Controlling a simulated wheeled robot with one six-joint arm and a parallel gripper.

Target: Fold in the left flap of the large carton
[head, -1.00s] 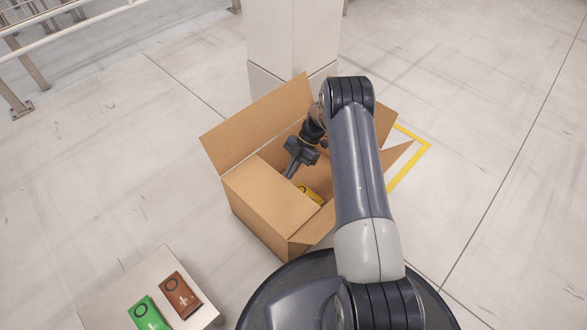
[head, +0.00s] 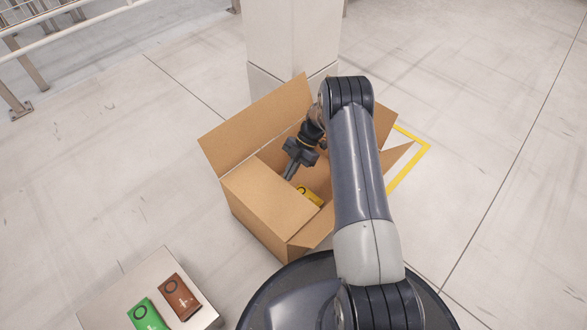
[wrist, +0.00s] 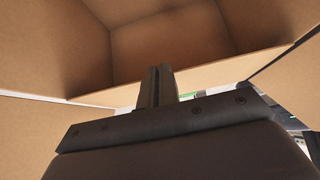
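The large brown carton (head: 262,233) stands on the floor in the head view. Its near-left flap (head: 268,197) lies inward over part of the opening. A second flap (head: 255,128) at the back left leans outward, and a pointed flap (head: 397,158) sticks out at the right. My gripper (head: 288,174) points down beside the folded-in flap's inner edge; I cannot tell if it touches. In the wrist view its fingers (wrist: 157,88) are together with nothing seen between them, in front of a cardboard edge and the carton's inside (wrist: 170,45).
A yellow item (head: 311,196) lies inside the carton. A small table (head: 117,312) at the front left holds a brown packet (head: 180,297) and a green packet (head: 147,316). A pale pillar (head: 293,40) stands behind the carton. Open floor lies right and left.

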